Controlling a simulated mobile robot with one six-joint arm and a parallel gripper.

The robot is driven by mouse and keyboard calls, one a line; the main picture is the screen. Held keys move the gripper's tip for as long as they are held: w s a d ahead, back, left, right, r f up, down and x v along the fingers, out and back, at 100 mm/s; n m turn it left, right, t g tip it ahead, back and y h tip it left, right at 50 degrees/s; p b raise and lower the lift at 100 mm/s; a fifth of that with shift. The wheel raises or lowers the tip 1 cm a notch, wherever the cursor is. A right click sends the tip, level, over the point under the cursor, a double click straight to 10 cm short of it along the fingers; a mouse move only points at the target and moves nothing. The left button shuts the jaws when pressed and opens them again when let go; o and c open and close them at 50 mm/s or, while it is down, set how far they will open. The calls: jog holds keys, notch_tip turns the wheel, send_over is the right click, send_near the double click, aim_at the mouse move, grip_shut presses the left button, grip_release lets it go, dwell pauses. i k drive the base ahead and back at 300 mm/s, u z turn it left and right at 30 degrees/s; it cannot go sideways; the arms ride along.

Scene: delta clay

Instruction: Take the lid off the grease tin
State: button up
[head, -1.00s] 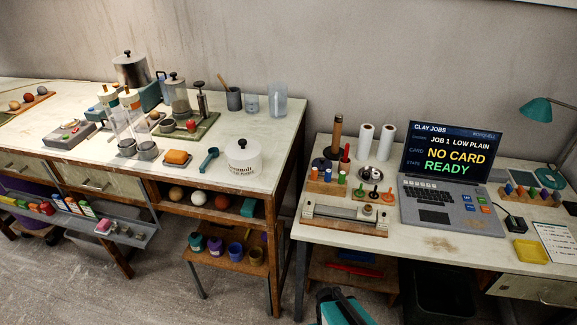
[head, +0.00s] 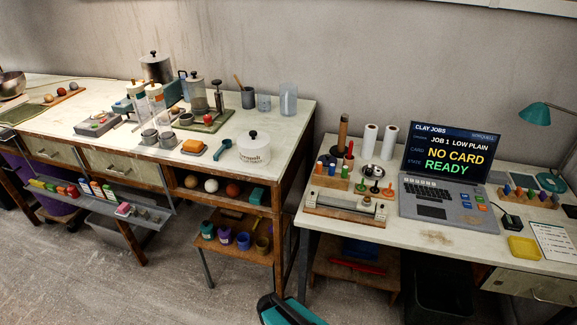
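No label that I can read names a grease tin. A white round tin (head: 254,153) with a lid and black knob (head: 253,134) stands near the front right of the left bench; its lettering is too small to read surely. A grey lidded canister (head: 196,92) and a larger metal lidded pot (head: 155,68) stand further back, also with dark knobs. I cannot tell which of these is the grease tin. All their lids look seated. A teal and black part of my arm (head: 289,311) shows at the bottom edge, below the benches. My gripper is not in view.
The right bench holds a laptop (head: 440,187) and a roller device (head: 346,207). Floor is open in front.

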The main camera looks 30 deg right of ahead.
aim_at(326, 160)
jog(key=z, duration=0.25)
jog(key=k, duration=0.15)
jog(key=u, duration=1.3)
jog(key=k, duration=0.65)
jog(key=u, duration=0.5)
jog(key=k, duration=0.65)
jog(key=z, duration=0.15)
jog(key=i, duration=0.55)
jog(key=z, duration=0.7)
jog(key=i, duration=1.6)
jog(key=u, duration=0.05)
